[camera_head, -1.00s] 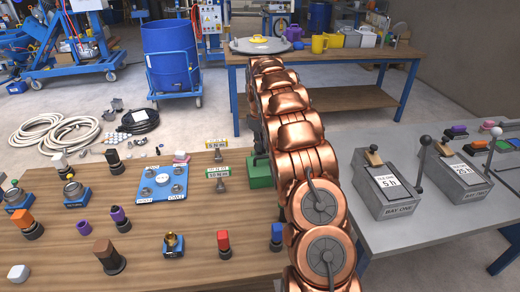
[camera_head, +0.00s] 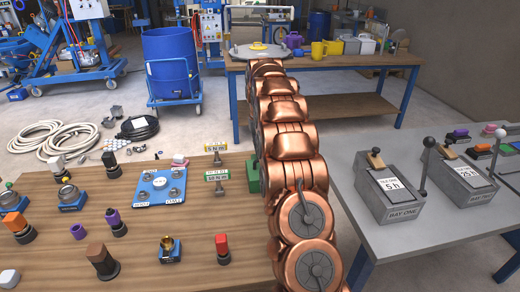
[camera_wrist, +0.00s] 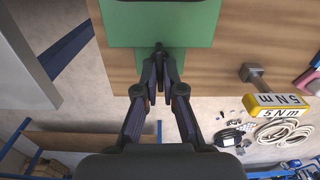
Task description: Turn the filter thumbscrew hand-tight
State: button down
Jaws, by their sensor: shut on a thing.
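A green block (camera_wrist: 160,24), which looks like the filter body, fills the top middle of the wrist view. A small dark piece (camera_wrist: 159,47), seemingly the thumbscrew, sticks out from its near edge. My gripper (camera_wrist: 160,64) has its fingers brought together on this piece, and the fingertips hide most of it. In the head view only an edge of the green block (camera_head: 252,178) shows left of my copper-coloured arm, which hides my gripper and the thumbscrew.
A tag reading 5 Nm (camera_wrist: 278,100) stands right of my fingers. Several small parts and a blue plate (camera_head: 160,187) cover the wooden bench's left side. A grey table (camera_head: 400,232) with lever boxes (camera_head: 388,192) stands at right. A back bench (camera_head: 375,60) lies beyond my arm.

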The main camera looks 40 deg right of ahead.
jog(key=shift+s+f+m, duration=0.1)
jog(key=shift+m, duration=0.2)
jog(key=c, duration=1.3)
grip_release()
notch_tip(320, 180, up, 7)
jog(key=shift+f, duration=0.1)
jog(key=shift+r, duration=0.45)
